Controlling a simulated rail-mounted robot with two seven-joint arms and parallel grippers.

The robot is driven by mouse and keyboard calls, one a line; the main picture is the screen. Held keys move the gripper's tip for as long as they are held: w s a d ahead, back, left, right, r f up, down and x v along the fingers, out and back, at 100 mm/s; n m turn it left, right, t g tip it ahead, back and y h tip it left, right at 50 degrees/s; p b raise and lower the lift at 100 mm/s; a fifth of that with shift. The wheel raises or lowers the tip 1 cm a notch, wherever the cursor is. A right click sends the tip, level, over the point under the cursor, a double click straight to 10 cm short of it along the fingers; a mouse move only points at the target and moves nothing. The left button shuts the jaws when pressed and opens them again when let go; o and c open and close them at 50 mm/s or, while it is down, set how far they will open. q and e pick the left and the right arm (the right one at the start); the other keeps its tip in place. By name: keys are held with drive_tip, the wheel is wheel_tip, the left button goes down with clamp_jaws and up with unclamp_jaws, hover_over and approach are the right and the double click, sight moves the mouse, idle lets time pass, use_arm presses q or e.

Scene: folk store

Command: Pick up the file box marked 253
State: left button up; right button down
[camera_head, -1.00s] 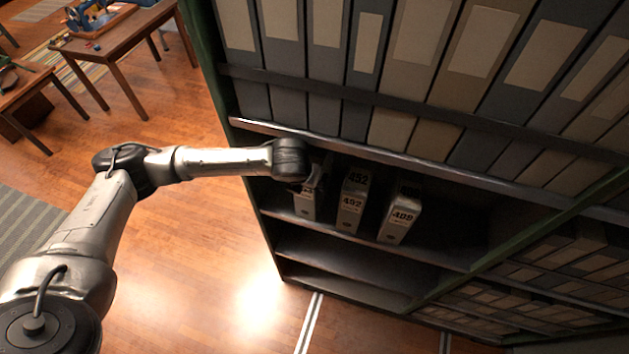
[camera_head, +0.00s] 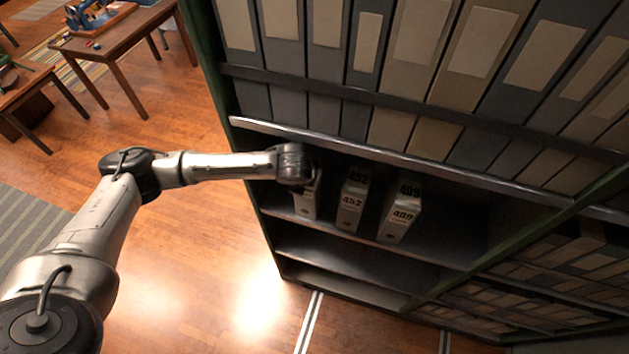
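Three light file boxes stand upright on a dark shelf. The leftmost box (camera_head: 306,207) is partly covered by my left wrist, and its number cannot be read now. The middle box (camera_head: 351,205) is marked 452. The right box (camera_head: 400,212) appears to be marked 409. My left arm reaches in from the left, with its wrist at the upper front of the leftmost box. My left gripper (camera_head: 317,180) is mostly hidden behind the wrist, so its fingers and any contact with the box cannot be made out. My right gripper is not in view.
A shelf board (camera_head: 420,164) runs just above the boxes, under a row of tall binders (camera_head: 400,70). A green upright (camera_head: 205,60) edges the rack on the left. The shelf right of the boxes is dark and looks empty. Wooden tables (camera_head: 115,40) stand far left.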

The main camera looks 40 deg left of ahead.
use_arm(q)
drive_tip(key=c, duration=1.1)
drive_tip(key=shift+r, duration=0.15)
